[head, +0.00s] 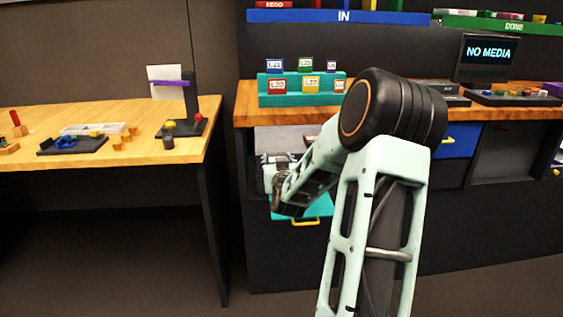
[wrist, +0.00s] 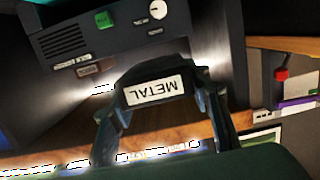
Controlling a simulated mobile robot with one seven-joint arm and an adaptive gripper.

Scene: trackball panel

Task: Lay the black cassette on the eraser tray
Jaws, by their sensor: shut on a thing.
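In the wrist view, my gripper (wrist: 163,106) is shut on the black cassette (wrist: 188,82). Its white label reads METAL and appears upside down. One finger grips each side of the cassette. A dark machine (wrist: 120,32) with a grille, a green button and a white dial fills the upper part of the wrist view, beyond the cassette. I cannot tell which surface is the eraser tray. In the head view, my arm reaches down to the bench's front, and the cassette cannot be made out there.
A teal drawer (head: 290,207) with a yellow handle is below my wrist in the head view. The wooden bench top (head: 245,115) carries a teal rack (head: 283,98) of labelled cassettes. A NO MEDIA screen (head: 488,54) stands at the right. A second wooden table (head: 45,118) is at the left.

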